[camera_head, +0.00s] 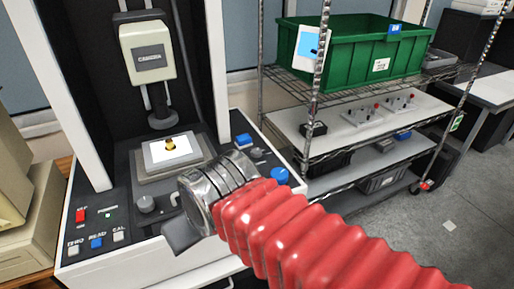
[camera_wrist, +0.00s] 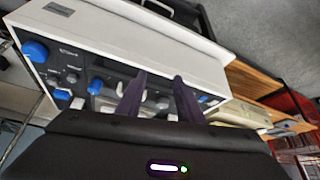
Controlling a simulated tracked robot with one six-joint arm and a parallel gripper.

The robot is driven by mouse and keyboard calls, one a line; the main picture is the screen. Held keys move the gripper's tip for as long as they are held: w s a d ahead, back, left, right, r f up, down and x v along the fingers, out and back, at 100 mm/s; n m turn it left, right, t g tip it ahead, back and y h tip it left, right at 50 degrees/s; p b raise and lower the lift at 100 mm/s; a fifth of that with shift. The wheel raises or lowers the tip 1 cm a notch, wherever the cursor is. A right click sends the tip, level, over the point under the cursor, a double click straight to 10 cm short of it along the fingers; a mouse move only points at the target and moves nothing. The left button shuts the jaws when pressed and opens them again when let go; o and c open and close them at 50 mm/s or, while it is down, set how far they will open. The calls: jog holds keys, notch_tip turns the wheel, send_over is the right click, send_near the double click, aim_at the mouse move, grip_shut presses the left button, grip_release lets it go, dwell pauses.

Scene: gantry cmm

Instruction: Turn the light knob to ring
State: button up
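The measuring machine's front panel (camera_head: 112,252) carries several knobs and buttons. A dark grey round knob (camera_head: 146,203) stands left of centre, near a small light-coloured handle. Blue knobs sit on the right part of the panel, one (camera_head: 280,176) near its right edge; it may be the large blue knob (camera_wrist: 35,51) in the wrist view. Labels are too small to read, so I cannot tell which is the light knob. My gripper (camera_wrist: 160,76) has its two dark fingers apart, pointing at the panel, with nothing visibly held.
A stage (camera_head: 172,151) with a small brass part (camera_head: 170,143) lies under the camera head (camera_head: 148,52). Red, blue and white buttons (camera_head: 97,242) are at the panel's front left. A wire shelf with a green bin (camera_head: 350,58) stands right. A beige monitor is left.

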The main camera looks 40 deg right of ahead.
jog(key=o, duration=0.3)
jog(key=shift+w+d+r, duration=0.15)
jog(key=shift+w+r, duration=0.1)
jog(key=shift+w, duration=0.05)
jog(key=w+d+r, duration=0.1)
jog(key=w+d, duration=0.1)
jog(key=w, duration=0.1)
jog(key=w+d+r+n+g, duration=0.1)
jog(key=w+d+r, duration=0.1)
jog(key=w+d, duration=0.1)
jog(key=w+d+r+n, duration=0.1)
jog(key=w+d+r, duration=0.1)
jog(key=w, duration=0.1)
jog(key=shift+d+g, duration=0.3)
jog(key=shift+d, duration=0.1)
jog(key=n+y, duration=0.3)
jog(key=n, duration=0.3)
send_over(257, 150)
jog(key=s+d, duration=0.4)
jog(key=s, duration=0.1)
jog(key=f, duration=0.4)
jog(key=shift+w+a+f, duration=0.15)
jog(key=shift+w+a, duration=0.05)
jog(key=shift+f+g, duration=0.1)
jog(key=shift+g, duration=0.2)
jog(key=x, duration=1.3)
jog(key=shift+w+a+f, duration=0.1)
jog(key=shift+f, duration=0.25)
jog(key=shift+c, duration=0.5)
